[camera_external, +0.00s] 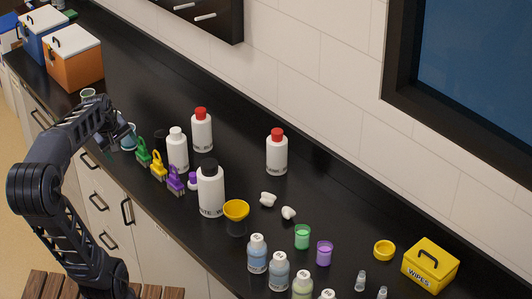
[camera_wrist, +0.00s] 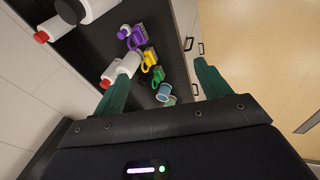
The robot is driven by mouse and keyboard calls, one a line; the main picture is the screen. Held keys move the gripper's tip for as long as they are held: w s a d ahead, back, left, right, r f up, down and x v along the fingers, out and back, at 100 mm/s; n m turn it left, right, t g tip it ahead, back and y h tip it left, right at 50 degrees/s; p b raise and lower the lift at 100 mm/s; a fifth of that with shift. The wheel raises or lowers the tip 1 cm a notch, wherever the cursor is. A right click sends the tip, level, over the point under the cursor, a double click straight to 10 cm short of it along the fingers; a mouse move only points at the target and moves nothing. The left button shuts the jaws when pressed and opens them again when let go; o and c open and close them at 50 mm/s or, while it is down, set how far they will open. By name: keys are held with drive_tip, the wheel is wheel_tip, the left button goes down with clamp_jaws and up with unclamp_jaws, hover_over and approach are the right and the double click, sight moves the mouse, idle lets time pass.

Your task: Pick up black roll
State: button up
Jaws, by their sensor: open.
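A dark upright cylinder, which may be the black roll (camera_external: 160,142), stands on the black counter behind a white bottle in the external view and is partly hidden by it. I cannot make it out for sure against the dark counter in the wrist view. My gripper (camera_wrist: 166,68) is open, with its two green fingers wide apart and nothing between them that I can see held. In the external view my arm reaches over the counter's front edge, left of the dark cylinder and the coloured clips.
A white bottle (camera_external: 177,150), a black-capped bottle (camera_external: 211,192) and red-capped bottles (camera_external: 202,131) stand close by. Orange (camera_external: 74,60) and blue boxes stand far left. The back counter between is clear.

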drive_tip(key=w+f+n, duration=0.2)
drive_tip(key=w+n, duration=0.4)
drive_tip(key=w, duration=0.4)
drive_tip(key=n, duration=1.9)
hover_over(162, 134)
drive_tip(key=s, duration=0.3)
wheel_tip(162, 134, down, 19)
drive_tip(key=shift+y, duration=0.4)
drive_tip(key=x, duration=0.5)
drive_tip(key=shift+w+a+f, duration=0.1)
drive_tip(key=shift+w+a, duration=0.1)
drive_tip(key=shift+a, duration=0.1)
drive_tip(key=shift+a+x, duration=0.2)
drive_tip(key=shift+x, duration=2.35)
drive_tip(key=shift+w+a, duration=0.1)
drive_tip(key=c, duration=1.1)
